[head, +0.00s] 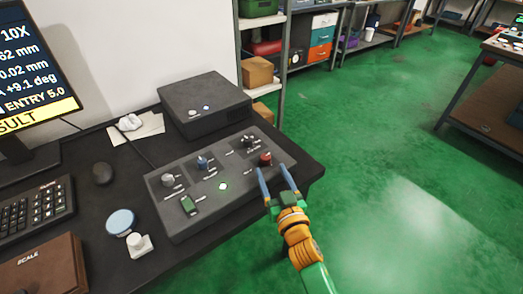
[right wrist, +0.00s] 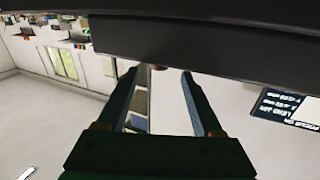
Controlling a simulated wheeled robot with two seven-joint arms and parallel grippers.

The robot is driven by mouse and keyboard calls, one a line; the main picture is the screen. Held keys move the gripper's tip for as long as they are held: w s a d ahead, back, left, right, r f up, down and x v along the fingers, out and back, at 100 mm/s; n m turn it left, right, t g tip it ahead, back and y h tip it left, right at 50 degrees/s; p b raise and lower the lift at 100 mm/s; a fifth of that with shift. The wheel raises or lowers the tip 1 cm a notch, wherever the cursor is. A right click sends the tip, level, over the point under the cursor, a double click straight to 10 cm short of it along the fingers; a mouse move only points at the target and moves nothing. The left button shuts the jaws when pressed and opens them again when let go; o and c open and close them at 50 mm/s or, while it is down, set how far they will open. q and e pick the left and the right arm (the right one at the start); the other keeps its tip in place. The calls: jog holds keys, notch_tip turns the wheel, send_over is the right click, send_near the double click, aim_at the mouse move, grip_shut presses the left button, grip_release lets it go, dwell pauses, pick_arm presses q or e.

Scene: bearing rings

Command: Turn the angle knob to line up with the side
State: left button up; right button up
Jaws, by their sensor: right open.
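A dark grey control box (head: 205,200) lies on the black table. It carries a grey knob (head: 168,180), a blue knob (head: 202,162), a black knob (head: 247,141) and a red knob (head: 265,159). The labels are too small to read, so I cannot tell which is the angle knob. My right gripper (head: 273,168) is open and empty at the box's right edge, its fingertips close to the red knob. In the right wrist view my right gripper (right wrist: 160,73) shows spread fingers under a dark edge. My left gripper is out of view.
The box also has a green switch (head: 189,205) and a lit button (head: 222,186). A dark unit (head: 205,105) stands behind it. Open floor lies right.

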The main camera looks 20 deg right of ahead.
aim_at(268, 161)
jog(key=w+b, duration=0.1)
jog(key=w, duration=0.5)
jog(key=shift+w, duration=0.3)
jog(key=shift+r, duration=0.1)
jog(key=shift+d, duration=0.1)
jog(key=shift+r, duration=0.1)
grip_shut()
